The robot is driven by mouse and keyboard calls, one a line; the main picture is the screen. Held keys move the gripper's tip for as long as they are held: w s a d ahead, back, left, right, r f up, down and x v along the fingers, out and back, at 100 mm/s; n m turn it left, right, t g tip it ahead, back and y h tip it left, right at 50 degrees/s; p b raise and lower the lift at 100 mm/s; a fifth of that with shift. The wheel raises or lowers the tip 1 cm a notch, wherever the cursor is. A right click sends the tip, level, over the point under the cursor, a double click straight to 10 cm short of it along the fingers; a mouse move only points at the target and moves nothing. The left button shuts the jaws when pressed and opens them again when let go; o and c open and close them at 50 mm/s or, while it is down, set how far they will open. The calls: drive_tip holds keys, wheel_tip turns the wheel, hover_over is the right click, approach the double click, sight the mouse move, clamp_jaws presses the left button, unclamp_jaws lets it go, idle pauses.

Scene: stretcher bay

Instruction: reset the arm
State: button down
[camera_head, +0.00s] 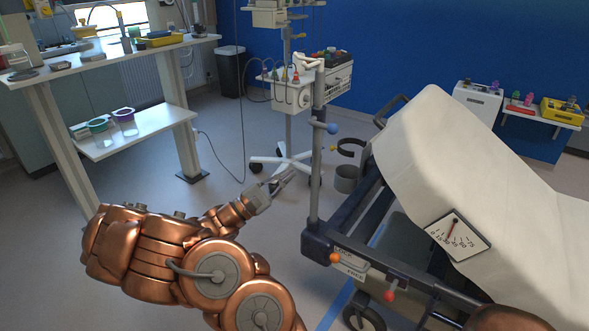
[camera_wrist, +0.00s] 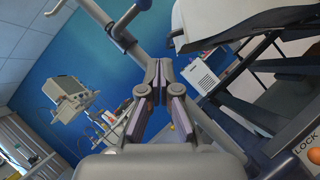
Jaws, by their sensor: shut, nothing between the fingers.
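My gripper (camera_head: 287,177) is at the end of my copper-coloured arm, in the middle of the head view. It is shut and empty, pointing up and right beside the grey upright pole (camera_head: 317,150) of the stretcher. In the wrist view my gripper's fingers (camera_wrist: 158,82) meet at the tips with nothing between them. The pole (camera_wrist: 118,28) passes behind and above the fingertips there. The gap between gripper and pole is hard to judge.
The stretcher (camera_head: 410,170) with a white backrest and angle dial fills the right. A wheeled equipment stand (camera_head: 288,130) stands behind my gripper. A white workbench (camera_head: 110,55) with a lower shelf (camera_head: 150,130) is at left.

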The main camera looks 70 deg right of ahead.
drive_tip(key=shift+w+a+f, duration=0.1)
drive_tip(key=shift+w+a, duration=0.05)
drive_tip(key=shift+a, duration=0.05)
idle(0.6)
